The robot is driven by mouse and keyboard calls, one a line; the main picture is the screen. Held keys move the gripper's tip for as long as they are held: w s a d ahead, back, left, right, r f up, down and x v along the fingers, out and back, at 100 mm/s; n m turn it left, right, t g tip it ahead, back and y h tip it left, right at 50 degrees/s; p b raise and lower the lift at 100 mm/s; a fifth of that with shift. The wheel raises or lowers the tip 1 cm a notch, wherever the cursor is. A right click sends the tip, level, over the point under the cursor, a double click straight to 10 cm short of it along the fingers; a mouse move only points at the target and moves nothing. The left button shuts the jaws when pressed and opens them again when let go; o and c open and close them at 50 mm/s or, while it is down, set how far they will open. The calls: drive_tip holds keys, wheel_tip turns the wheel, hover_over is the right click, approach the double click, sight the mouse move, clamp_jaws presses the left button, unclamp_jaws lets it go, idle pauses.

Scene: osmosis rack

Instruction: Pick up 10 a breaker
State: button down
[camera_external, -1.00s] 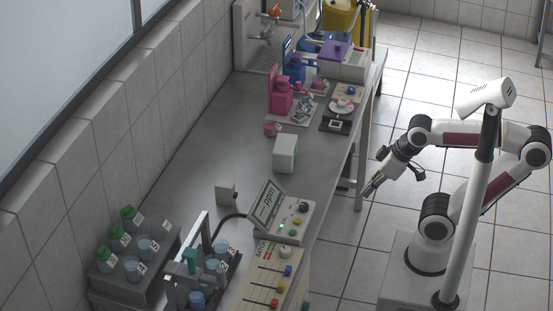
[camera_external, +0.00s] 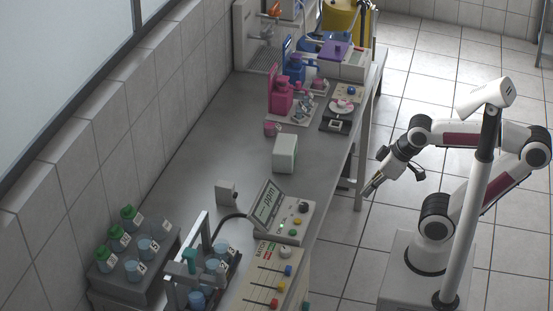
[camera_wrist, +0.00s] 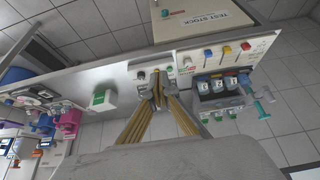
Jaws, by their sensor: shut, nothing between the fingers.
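A grey rack (camera_external: 153,283) at the lower left of the bench holds green-capped bottles (camera_external: 117,236) and small blue beakers (camera_external: 145,247) with white number tags. The tags are too small to read surely, so I cannot tell which is 10. A second rack (camera_wrist: 240,101) holds jars (camera_wrist: 218,87) tagged with numbers; its blue beakers also show in the external view (camera_external: 221,247). My gripper (camera_external: 368,191) is off the bench's right edge, apart from all beakers. In the wrist view my gripper (camera_wrist: 158,92) is shut and empty.
A controller with a "ppm" screen (camera_external: 268,203) and a slider panel (camera_external: 262,280) stand beside the racks. A white-green box (camera_external: 285,153) is mid-bench. Pink and blue bottles (camera_external: 281,98) stand farther back. The bench surface (camera_external: 205,140) near the wall is clear.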

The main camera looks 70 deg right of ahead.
drive_tip(key=c, duration=1.6)
unclamp_jaws()
drive_tip(key=w+d+f+t, duration=0.2)
drive_tip(key=w, duration=0.8)
drive_tip(key=w+d+f+t, duration=0.2)
drive_tip(key=w+d+f, duration=0.1)
drive_tip(key=w, duration=0.8)
drive_tip(key=w+d+f+t, duration=0.1)
drive_tip(key=w+d+f, duration=0.2)
drive_tip(key=w, duration=0.8)
drive_tip(key=shift+w+f+t+h, duration=0.15)
drive_tip(key=shift+w+t+h, duration=0.05)
drive_tip(key=shift+t+h, duration=0.2)
drive_tip(key=shift+w+d+f+t+y, duration=0.2)
drive_tip(key=shift+w+f+t, duration=0.15)
drive_tip(key=shift+w+f, duration=0.65)
drive_tip(key=shift+w+d+f+t+y, duration=0.15)
drive_tip(key=shift+w+f+t, duration=0.25)
drive_tip(key=shift+w+f, duration=0.6)
drive_tip(key=shift+w+d+f+t+y, duration=0.1)
drive_tip(key=shift+w+f+t+y, duration=0.2)
drive_tip(key=shift+w+f, duration=0.7)
drive_tip(key=shift+s+f, duration=0.25)
drive_tip(key=shift+s, duration=0.05)
